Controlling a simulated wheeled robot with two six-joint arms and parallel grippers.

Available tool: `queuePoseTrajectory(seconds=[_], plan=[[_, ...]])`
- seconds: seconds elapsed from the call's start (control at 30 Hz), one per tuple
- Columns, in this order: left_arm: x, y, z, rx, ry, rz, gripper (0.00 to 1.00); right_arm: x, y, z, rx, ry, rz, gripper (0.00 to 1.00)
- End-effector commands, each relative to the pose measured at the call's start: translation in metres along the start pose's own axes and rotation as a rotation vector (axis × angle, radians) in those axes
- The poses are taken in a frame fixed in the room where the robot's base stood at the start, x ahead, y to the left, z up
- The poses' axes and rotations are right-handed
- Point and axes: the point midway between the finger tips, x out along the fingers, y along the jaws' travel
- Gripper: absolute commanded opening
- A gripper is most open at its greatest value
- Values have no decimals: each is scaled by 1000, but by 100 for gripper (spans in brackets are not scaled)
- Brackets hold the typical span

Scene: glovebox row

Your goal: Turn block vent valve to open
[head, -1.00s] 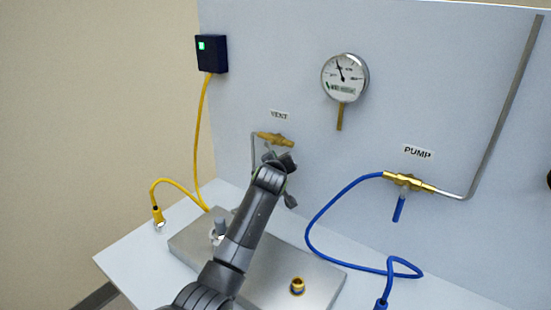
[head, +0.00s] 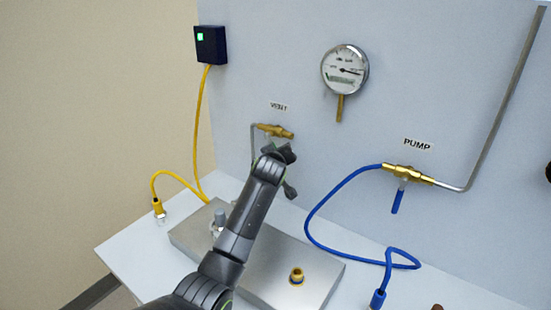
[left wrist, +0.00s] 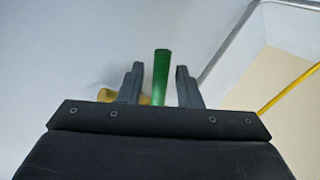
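The brass vent valve (head: 275,130) is on the grey panel under the VENT label (head: 279,106), with a thin metal pipe at its left. My left gripper (head: 288,172) is just below the valve and hides its handle in the head view. In the left wrist view, a green handle (left wrist: 161,77) stands between my two open fingers, with a gap visible on either side. Part of the brass body (left wrist: 108,95) shows behind the left finger. My right gripper is not in view.
A round gauge (head: 345,70) is on the panel. The brass pump valve (head: 408,173) has a blue lever pointing down and a blue hose (head: 310,220). A metal plate (head: 320,277) with a brass fitting (head: 297,276) lies below. A yellow cable (head: 197,130) hangs at left.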

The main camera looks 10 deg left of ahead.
Motion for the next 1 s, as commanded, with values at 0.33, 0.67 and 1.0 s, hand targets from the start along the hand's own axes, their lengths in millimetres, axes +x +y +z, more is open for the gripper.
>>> queuePoseTrajectory(seconds=[0.33, 0.67, 1.0], plan=[[-32, 0, 1, -2, 1, 3, 31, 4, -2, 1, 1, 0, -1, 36], [-81, 0, 2, -3, 0, 2, 31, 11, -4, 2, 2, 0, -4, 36], [-136, 0, 2, -3, 0, 2, 31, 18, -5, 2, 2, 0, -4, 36]])
